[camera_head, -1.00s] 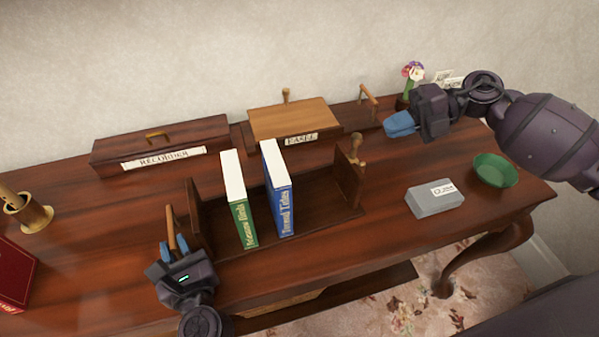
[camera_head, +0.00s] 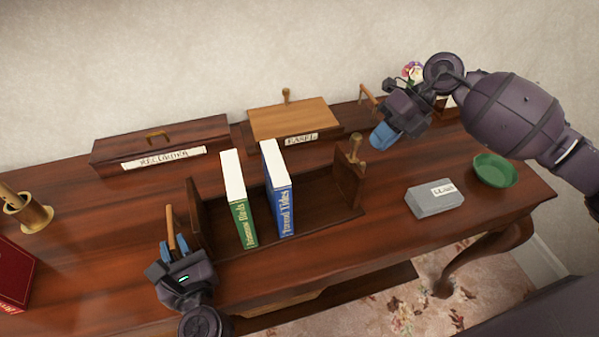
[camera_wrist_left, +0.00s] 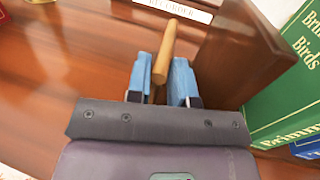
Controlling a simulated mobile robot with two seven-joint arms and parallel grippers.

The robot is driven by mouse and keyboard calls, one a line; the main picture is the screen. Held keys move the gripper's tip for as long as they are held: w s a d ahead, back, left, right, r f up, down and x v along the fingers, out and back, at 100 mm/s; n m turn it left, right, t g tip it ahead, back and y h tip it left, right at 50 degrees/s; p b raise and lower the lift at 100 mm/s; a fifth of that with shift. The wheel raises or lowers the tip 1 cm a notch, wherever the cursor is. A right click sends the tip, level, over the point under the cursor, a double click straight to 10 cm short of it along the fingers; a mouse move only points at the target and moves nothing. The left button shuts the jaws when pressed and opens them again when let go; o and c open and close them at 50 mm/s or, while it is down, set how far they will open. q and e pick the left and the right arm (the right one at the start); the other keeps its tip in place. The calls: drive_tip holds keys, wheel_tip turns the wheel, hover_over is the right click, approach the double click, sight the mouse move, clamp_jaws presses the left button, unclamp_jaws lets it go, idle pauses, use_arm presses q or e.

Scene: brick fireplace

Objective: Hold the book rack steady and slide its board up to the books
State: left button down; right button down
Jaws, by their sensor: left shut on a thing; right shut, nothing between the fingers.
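The dark wooden book rack (camera_head: 317,212) stands on the desk with a green book (camera_head: 239,213) and a blue book (camera_head: 278,196) upright in it. Its sliding board (camera_head: 348,186) with a wooden knob (camera_head: 355,150) stands at the right end, apart from the blue book. My left gripper (camera_head: 175,247) is shut on the light wooden handle (camera_head: 171,219) beside the rack's left end board (camera_head: 195,216). The handle is between the blue fingers in the left wrist view (camera_wrist_left: 163,55). My right gripper (camera_head: 382,137) is shut and empty, right of and behind the knob.
A grey box (camera_head: 434,201) and a green bowl (camera_head: 494,170) sit at the right. A long labelled box (camera_head: 160,142) and an easel box (camera_head: 293,119) stand behind. A red book (camera_head: 14,277) and brass pot (camera_head: 30,214) are at the left.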

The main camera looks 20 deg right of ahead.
sight(349, 159)
drive_tip(key=shift+x, duration=2.15)
drive_tip(key=shift+a, duration=0.15)
idle(0.4)
drive_tip(key=shift+s+a, duration=0.15)
drive_tip(key=shift+a, duration=2)
drive_tip(key=shift+s+a, duration=0.1)
drive_tip(key=shift+a, duration=1.85)
